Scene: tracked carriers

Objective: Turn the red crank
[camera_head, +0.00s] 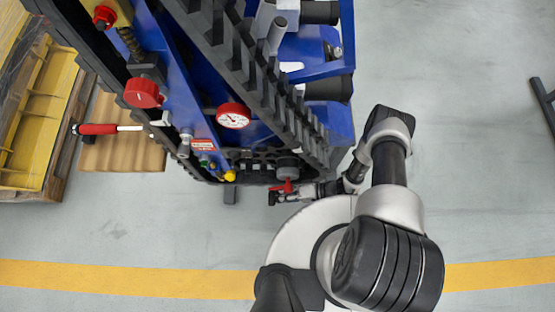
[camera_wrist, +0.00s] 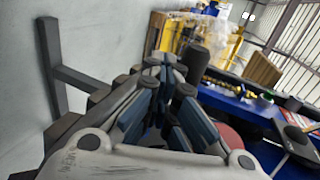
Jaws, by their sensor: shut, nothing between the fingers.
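A small red crank (camera_head: 285,187) shows at the near end of the blue machine in the head view, below a dark grey round knob (camera_head: 288,170). My gripper (camera_head: 273,198) is right beside and just below it, partly overlapping it in the picture; I cannot tell whether they touch. In the wrist view my gripper (camera_wrist: 165,64) has its fingertips together, with nothing seen between them. A dull red rounded surface (camera_wrist: 229,137) lies behind the fingers there, partly hidden; I cannot tell whether it is the crank.
The blue tracked machine (camera_head: 190,90) carries a pressure gauge (camera_head: 232,116), a red knob (camera_head: 143,93) and a red-handled lever (camera_head: 98,129) sticking out left. A yellow crate (camera_head: 35,120) stands at far left. The floor to the right and below is mostly clear.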

